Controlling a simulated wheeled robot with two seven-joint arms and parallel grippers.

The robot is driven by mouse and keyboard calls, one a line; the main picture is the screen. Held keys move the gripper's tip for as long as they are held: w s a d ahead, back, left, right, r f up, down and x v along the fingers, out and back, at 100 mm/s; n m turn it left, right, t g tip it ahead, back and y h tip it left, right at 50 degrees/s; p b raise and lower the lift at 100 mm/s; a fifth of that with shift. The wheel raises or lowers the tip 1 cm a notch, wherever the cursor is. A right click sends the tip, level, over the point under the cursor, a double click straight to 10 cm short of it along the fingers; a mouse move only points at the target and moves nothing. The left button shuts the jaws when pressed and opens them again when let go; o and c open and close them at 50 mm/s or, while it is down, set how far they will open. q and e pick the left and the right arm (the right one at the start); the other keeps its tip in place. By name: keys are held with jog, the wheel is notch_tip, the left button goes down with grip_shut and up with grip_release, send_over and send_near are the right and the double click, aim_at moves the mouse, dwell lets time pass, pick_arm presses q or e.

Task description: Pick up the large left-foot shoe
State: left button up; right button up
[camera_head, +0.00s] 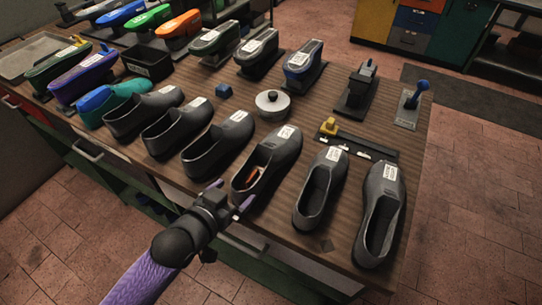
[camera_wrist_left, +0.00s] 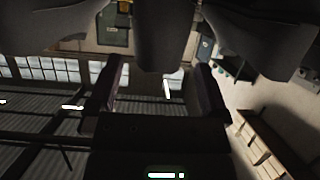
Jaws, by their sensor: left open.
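A row of dark grey shoes with small white labels runs along the table's near edge; I cannot read the labels to tell which is the large left-foot one. My left gripper (camera_head: 234,194) is open and empty at the near end of a grey shoe (camera_head: 282,150) with something orange inside. Its fingers appear to lie either side of the heel; contact is not clear. In the left wrist view, the open fingers (camera_wrist_left: 158,72) point toward a shoe end (camera_wrist_left: 162,35), with a gap visible below it. My right gripper is not in view.
Neighbouring grey shoes (camera_head: 218,145) and (camera_head: 320,188) stand close on both sides. Behind are a round silver tin (camera_head: 272,104), a blue cube (camera_head: 224,91), a black strip with a yellow piece (camera_head: 329,127), and coloured shoe forms on stands. The wooden table (camera_head: 300,235) has little free room.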

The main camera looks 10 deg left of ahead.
aim_at(252, 175)
pick_arm(q)
jog(key=b+x, duration=0.1)
jog(key=x, duration=0.4)
jog(key=shift+w+f, duration=0.1)
grip_shut()
